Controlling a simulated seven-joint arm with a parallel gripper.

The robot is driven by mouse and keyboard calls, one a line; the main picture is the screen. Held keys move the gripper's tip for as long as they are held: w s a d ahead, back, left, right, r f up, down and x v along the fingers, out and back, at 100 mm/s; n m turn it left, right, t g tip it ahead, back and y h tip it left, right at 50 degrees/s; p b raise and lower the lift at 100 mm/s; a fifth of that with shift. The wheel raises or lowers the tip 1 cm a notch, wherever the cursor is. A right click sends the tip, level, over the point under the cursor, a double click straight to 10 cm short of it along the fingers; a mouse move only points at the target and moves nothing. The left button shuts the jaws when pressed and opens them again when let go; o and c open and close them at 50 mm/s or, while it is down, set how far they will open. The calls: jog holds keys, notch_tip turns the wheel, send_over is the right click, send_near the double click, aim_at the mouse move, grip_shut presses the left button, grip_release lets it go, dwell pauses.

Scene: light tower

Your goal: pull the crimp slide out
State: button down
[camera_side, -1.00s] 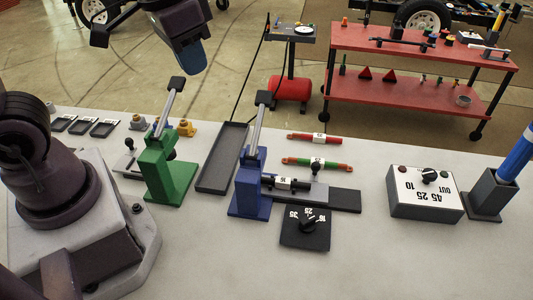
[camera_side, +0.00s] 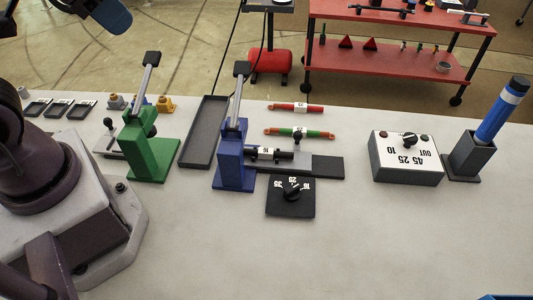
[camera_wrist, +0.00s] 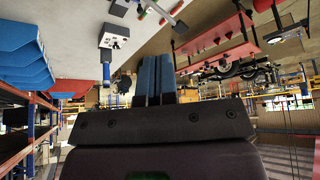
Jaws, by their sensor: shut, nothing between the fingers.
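The blue press (camera_side: 234,165) stands mid-table with its lever (camera_side: 238,95) raised. A black rail (camera_side: 325,166) runs right from its foot, bearing a grey slide with a black knob (camera_side: 296,153). A dark piece with a white label (camera_side: 266,153) lies between the slide and the press. A green press (camera_side: 150,150) to the left has its own grey slide plate (camera_side: 108,146) with a black knob. My gripper (camera_side: 113,16) is high at the top left, clear of both presses. In the wrist view my gripper (camera_wrist: 158,78) has its blue fingers together, holding nothing.
A black tray (camera_side: 204,130) lies between the presses. A red cable (camera_side: 295,108) and a green-red cable (camera_side: 300,133) lie behind the rail. A black dial plate (camera_side: 291,207) is in front. A grey control box (camera_side: 405,172) and a holder (camera_side: 473,155) stand right. The front table is clear.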

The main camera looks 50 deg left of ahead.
jog(key=c, duration=1.8)
grip_release()
jog(key=shift+c, duration=0.2)
jog(key=o, duration=0.4)
jog(key=shift+f, duration=0.1)
jog(key=shift+c, duration=0.2)
jog(key=o, duration=0.5)
jog(key=shift+w+d+f+g, duration=0.15)
jog(key=shift+w+f+g, duration=0.2)
jog(key=shift+f, duration=0.1)
jog(key=shift+w+d+f+g, duration=0.1)
jog(key=shift+w+f+g, duration=0.1)
jog(key=shift+f+g, duration=0.2)
jog(key=m+g, duration=0.2)
jog(key=g, duration=0.2)
send_over(299, 132)
notch_tip(299, 132, down, 17)
notch_tip(299, 132, down, 12)
jog(key=shift+f, duration=0.15)
